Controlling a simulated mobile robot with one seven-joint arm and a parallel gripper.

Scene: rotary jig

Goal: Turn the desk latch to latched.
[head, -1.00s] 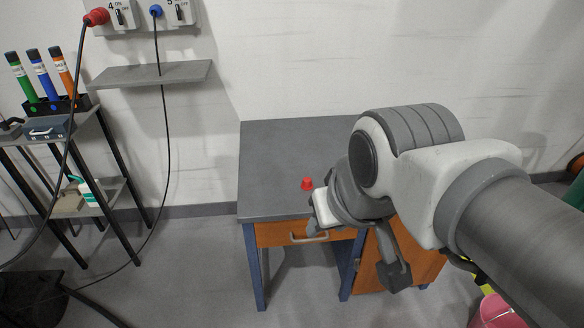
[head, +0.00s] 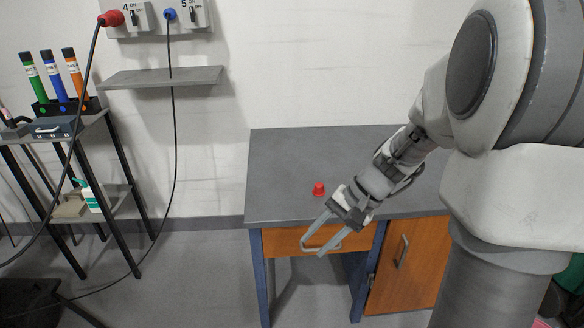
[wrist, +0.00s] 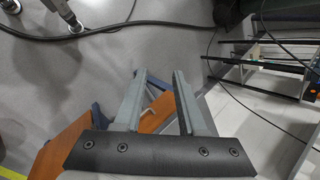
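The grey-topped desk (head: 290,165) stands against the wall, with an orange drawer (head: 283,241) and an orange cabinet door (head: 412,270). A small dark fitting (head: 371,281) at the door's left edge may be the latch; its position is too small to read. My gripper (head: 312,249) is open and empty, pointing down-left in front of the drawer and overlapping its handle in the picture. I cannot tell whether it touches. In the wrist view my gripper (wrist: 160,72) shows two parted fingers with orange desk parts (wrist: 155,115) behind them.
A red knob-like object (head: 318,188) sits on the desk top. A dark shelf rack (head: 118,195) with tubes and a bottle stands left. Cables (head: 174,140) hang from wall sockets. Floor left of the desk is mostly free.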

